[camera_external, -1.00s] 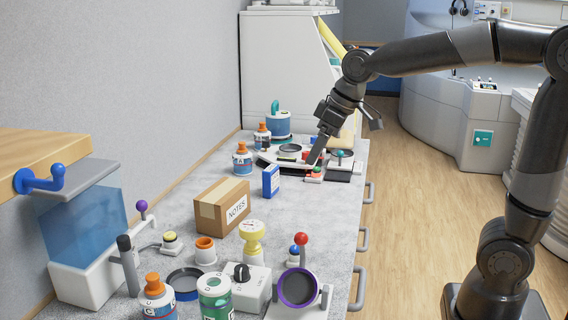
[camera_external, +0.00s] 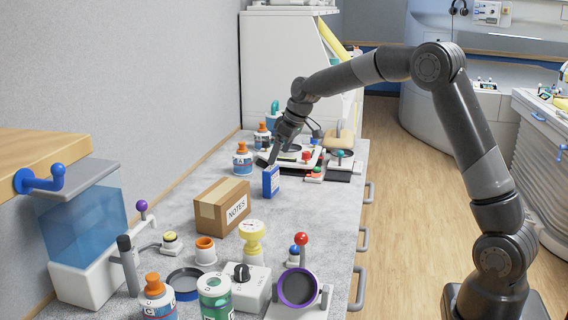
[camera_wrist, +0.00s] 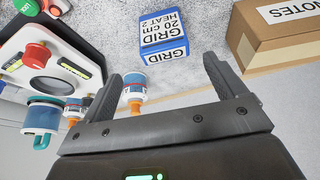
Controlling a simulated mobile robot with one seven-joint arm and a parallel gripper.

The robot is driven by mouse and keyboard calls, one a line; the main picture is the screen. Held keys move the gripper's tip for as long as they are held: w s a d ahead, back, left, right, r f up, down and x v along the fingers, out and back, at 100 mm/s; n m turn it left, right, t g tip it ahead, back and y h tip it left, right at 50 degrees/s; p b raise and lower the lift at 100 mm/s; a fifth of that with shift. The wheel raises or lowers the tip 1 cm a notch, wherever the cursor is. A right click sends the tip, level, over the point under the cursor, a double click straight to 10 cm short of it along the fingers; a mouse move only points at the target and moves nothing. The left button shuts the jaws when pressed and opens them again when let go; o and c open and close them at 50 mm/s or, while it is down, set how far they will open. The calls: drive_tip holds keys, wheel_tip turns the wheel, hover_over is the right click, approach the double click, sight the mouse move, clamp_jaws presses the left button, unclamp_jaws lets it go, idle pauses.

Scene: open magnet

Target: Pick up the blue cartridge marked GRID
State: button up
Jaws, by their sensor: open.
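The blue cartridge marked GRID (camera_external: 271,181) stands upright on the grey counter, just right of the cardboard box. In the wrist view the cartridge (camera_wrist: 165,36) shows its white labels, upside down, reading GRID 20 cm HEAT 2. My gripper (camera_external: 269,163) is at the cartridge's top in the external view; whether it touches cannot be told there. In the wrist view my gripper (camera_wrist: 165,70) is open, its two dark fingers apart, and the cartridge lies beyond and between the fingertips. Nothing is held.
The cardboard NOTES box (camera_external: 222,205) stands close to the cartridge. A white-and-blue bottle with an orange cap (camera_external: 242,159) stands behind it to the left. A white device with a round dark plate (camera_wrist: 50,70) is near too. Bare counter lies in front of the cartridge.

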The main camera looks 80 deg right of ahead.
sight(272, 168)
drive_tip(key=x, duration=0.9)
drive_tip(key=shift+w+a+f, duration=0.25)
drive_tip(key=shift+a+f, duration=0.05)
drive_tip(key=shift+c, duration=0.2)
drive_tip(key=c, duration=1.1)
